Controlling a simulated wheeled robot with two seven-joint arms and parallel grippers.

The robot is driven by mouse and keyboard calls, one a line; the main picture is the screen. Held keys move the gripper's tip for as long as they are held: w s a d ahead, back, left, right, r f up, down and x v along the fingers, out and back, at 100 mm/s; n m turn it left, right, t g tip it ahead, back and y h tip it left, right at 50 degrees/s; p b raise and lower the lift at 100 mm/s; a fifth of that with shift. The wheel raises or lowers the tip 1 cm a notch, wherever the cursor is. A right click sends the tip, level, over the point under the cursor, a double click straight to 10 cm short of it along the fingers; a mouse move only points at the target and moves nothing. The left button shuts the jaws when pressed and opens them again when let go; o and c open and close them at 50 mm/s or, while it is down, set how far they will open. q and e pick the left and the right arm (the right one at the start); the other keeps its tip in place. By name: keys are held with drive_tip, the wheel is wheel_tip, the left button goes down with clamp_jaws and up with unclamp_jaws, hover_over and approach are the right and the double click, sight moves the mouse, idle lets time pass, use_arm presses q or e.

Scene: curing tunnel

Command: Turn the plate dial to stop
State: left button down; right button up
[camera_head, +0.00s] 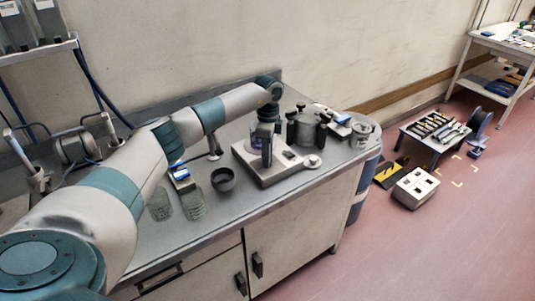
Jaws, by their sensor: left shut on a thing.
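The plate (270,176) is a pale flat unit on the bench, with a round light dial (312,161) at its right front corner. Nothing touches the dial in this view. My left gripper (267,158) points down over the plate, to the left of the dial. It is shut on a glass beaker with bluish-purple contents (254,129), which is partly hidden behind the fingers. I cannot tell whether the beaker rests on the plate. My right gripper is not in view.
A metal pot (308,129) with dark handles stands just behind the dial. A dark bowl (223,180) and clear glass beakers (193,205) stand left of the plate. A glass jar (361,132) is near the bench's right end. The bench's front edge (300,190) is clear.

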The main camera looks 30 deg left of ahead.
use_arm(q)
drive_tip(key=shift+r+n+p, duration=0.1)
drive_tip(key=shift+n+p, duration=0.3)
drive_tip(key=shift+n, duration=0.8)
drive_tip(key=c, duration=1.5)
unclamp_jaws()
